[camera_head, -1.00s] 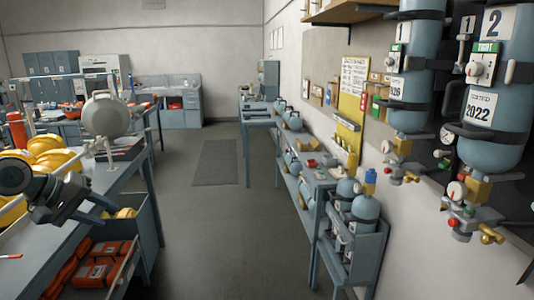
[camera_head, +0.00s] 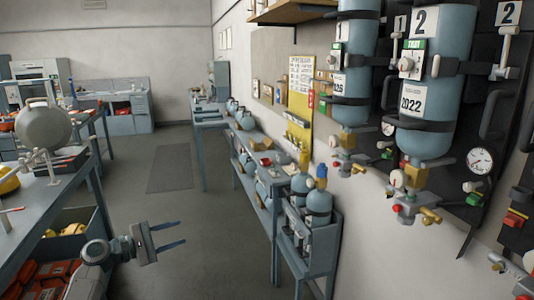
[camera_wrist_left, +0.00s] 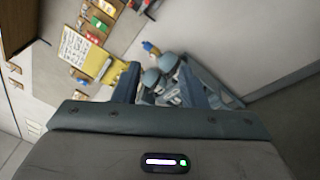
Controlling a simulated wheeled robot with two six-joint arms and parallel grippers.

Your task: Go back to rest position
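My left gripper (camera_head: 185,232) reaches in from the lower left in the head view. Its two blue-grey fingers point right over the grey floor, apart and with nothing between them. The left wrist view shows the same open fingers (camera_wrist_left: 159,76), with blue-grey cylinders (camera_wrist_left: 160,72) seen beyond the gap. They do not appear to touch anything. My right gripper is not in either view.
A workbench (camera_head: 62,198) with orange cases (camera_head: 40,280) below stands at the left. A rack of cylinders (camera_head: 306,238) stands at the right, under wall-mounted cylinders (camera_head: 431,85). The aisle floor with a dark mat (camera_head: 169,168) is clear.

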